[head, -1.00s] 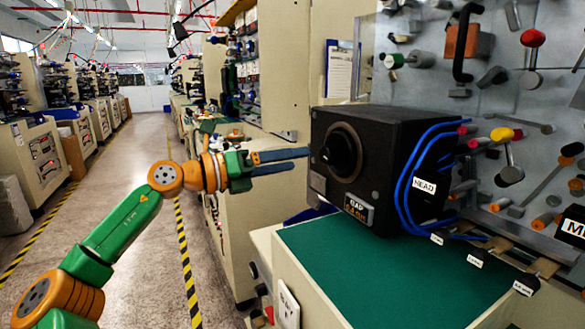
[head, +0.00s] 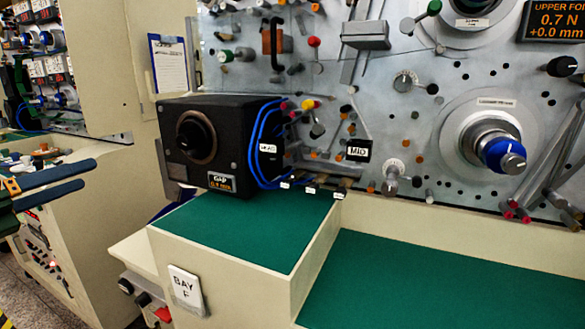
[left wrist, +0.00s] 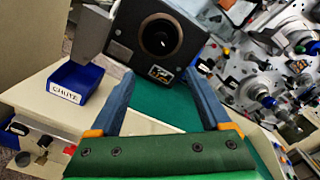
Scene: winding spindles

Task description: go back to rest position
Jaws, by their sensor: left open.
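My left gripper (head: 86,174) is at the left edge of the head view, its two dark blue fingers apart and pointing right. Nothing is between them. It is left of the black box (head: 220,183), with a gap between. In the left wrist view, the open fingers of my left gripper (left wrist: 160,76) frame the lower part of the black box (left wrist: 125,50). Most of my left arm is outside the head view. My right gripper does not show in either view.
A machine panel (head: 340,90) with rollers, knobs and a blue-capped spindle (head: 503,155) stands behind the green-topped bench (head: 440,280). A blue bin (left wrist: 75,80) is beside the box. The lower green surface in front of the panel is clear.

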